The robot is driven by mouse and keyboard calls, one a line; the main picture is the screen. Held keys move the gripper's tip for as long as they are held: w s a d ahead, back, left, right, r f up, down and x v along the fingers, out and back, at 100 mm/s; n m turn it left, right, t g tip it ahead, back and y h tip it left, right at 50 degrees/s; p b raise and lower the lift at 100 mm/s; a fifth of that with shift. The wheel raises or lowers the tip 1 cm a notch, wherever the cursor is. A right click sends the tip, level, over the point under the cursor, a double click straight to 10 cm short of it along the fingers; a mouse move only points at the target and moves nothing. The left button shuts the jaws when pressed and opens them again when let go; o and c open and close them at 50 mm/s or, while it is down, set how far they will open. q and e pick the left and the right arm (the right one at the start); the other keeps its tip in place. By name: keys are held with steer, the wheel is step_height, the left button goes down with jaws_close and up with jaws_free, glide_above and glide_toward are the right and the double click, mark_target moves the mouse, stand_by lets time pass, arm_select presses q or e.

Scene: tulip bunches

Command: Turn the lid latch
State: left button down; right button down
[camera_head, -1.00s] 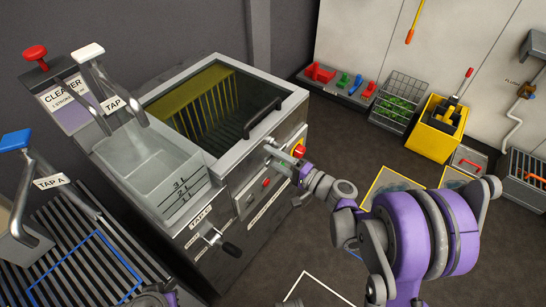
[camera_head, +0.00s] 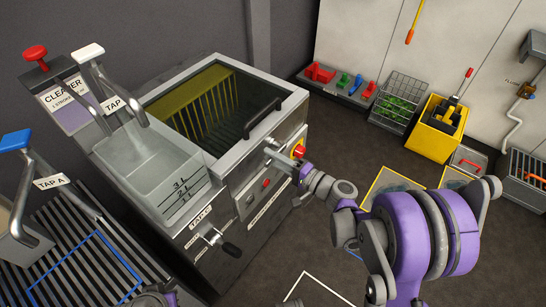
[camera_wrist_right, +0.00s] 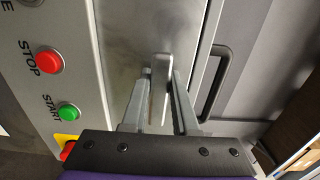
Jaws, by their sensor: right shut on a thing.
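The lid latch (camera_wrist_right: 157,95) is a small grey metal tab on the front of the machine, seen between my fingers in the right wrist view. My right gripper (camera_wrist_right: 160,85) is shut on it, a finger on each side. In the head view my right gripper (camera_head: 274,150) is at the machine's upper front edge, hiding most of the latch. The machine's lid (camera_head: 215,105) looks closed, with see-through glass over a yellow-lit interior and a dark bar handle (camera_head: 262,118). My left gripper is not in view.
A red STOP button (camera_wrist_right: 50,61) and a green START button (camera_wrist_right: 68,112) sit beside the latch. A clear measuring tank (camera_head: 160,170) stands left of the lid. A yellow bucket (camera_head: 435,130) and wire basket (camera_head: 398,100) stand by the back wall.

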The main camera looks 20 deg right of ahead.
steer(key=shift+f+n, duration=0.15)
steer(key=shift+n, duration=0.15)
stand_by(0.8)
steer(key=n, duration=0.1)
steer(key=f+n, duration=0.1)
steer(key=n+b, duration=0.1)
steer(key=shift+w+d+f+n, duration=0.15)
steer(key=shift+f+n, duration=0.1)
steer(key=shift+n, duration=0.15)
steer(key=shift+w+d+f+n, duration=0.4)
steer(key=shift+d+f+n, duration=0.15)
steer(key=shift+n, duration=1.7)
steer(key=shift+w+d+f+n, duration=0.45)
steer(key=shift+d+n, duration=0.15)
steer(key=shift+n, duration=1.6)
steer(key=shift+w+d+f+n, duration=0.45)
steer(key=shift+d+n, duration=0.1)
steer(key=shift+n, duration=1.7)
steer(key=c, duration=0.7)
jaws_free()
